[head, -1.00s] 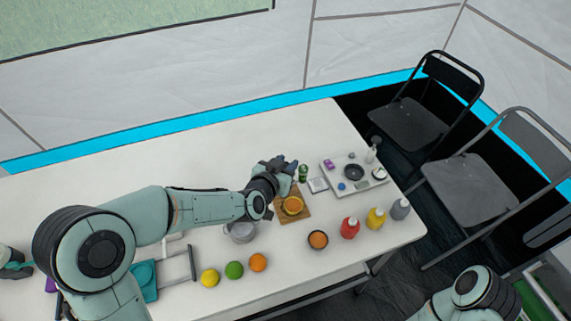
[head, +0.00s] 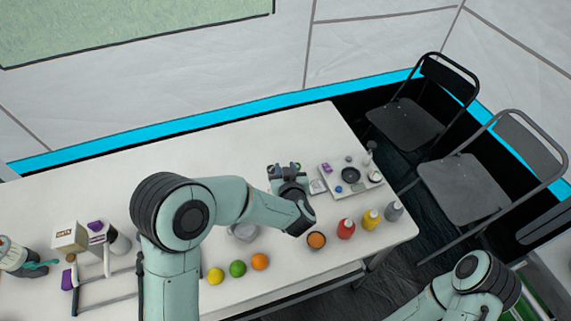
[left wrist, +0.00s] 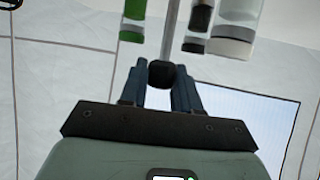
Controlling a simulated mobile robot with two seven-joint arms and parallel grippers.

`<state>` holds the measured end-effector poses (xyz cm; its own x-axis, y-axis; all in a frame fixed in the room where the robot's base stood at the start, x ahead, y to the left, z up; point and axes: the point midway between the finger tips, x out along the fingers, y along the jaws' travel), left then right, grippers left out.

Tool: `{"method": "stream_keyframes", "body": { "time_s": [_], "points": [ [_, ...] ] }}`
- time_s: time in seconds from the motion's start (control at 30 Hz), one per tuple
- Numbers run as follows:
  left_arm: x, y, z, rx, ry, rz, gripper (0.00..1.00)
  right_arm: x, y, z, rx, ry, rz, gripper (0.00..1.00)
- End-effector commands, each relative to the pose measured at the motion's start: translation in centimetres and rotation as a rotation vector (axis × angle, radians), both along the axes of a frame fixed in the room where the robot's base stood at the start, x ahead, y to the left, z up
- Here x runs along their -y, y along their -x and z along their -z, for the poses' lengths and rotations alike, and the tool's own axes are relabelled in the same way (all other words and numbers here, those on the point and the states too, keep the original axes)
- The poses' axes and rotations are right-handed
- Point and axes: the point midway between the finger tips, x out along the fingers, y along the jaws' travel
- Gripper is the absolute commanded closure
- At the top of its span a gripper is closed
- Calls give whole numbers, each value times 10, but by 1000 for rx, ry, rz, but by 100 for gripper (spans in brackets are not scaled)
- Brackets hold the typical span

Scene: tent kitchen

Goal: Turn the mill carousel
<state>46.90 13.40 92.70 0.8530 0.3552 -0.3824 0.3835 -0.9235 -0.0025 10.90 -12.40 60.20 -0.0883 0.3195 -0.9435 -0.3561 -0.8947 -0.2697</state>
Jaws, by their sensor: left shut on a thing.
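In the left wrist view, my left gripper (left wrist: 160,90) has its two blue fingers on either side of a round black knob (left wrist: 162,74) and is shut on it. The knob is on the end of the metal post (left wrist: 170,30) of the mill carousel. Clear jars or mills stand around the post: one with a green end (left wrist: 131,37), one with a black end (left wrist: 195,44) and a wider one with a white end (left wrist: 231,46). In the head view, my left gripper (head: 286,170) is over the table's right part, and the carousel is mostly hidden there. My right gripper is out of view.
A white tray (head: 367,185) with small items is right of the gripper. Nearer are an orange bowl (head: 316,240), red (head: 346,229), yellow (head: 371,219) and grey bottles (head: 393,211), and several fruits (head: 237,268). The table's back is clear. Black chairs (head: 408,122) stand beyond it.

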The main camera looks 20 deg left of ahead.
Motion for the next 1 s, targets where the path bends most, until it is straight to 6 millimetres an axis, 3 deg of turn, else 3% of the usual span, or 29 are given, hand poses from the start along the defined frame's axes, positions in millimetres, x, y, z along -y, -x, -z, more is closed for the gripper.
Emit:
{"method": "stream_keyframes", "body": {
  "time_s": [0.6, 1.0],
  "points": [
    [1, -4, -4, 5, 1, -582, 99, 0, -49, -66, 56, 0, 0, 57],
    [0, -2, -2, 5, 3, -873, 99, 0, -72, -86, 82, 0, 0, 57]
  ]
}}
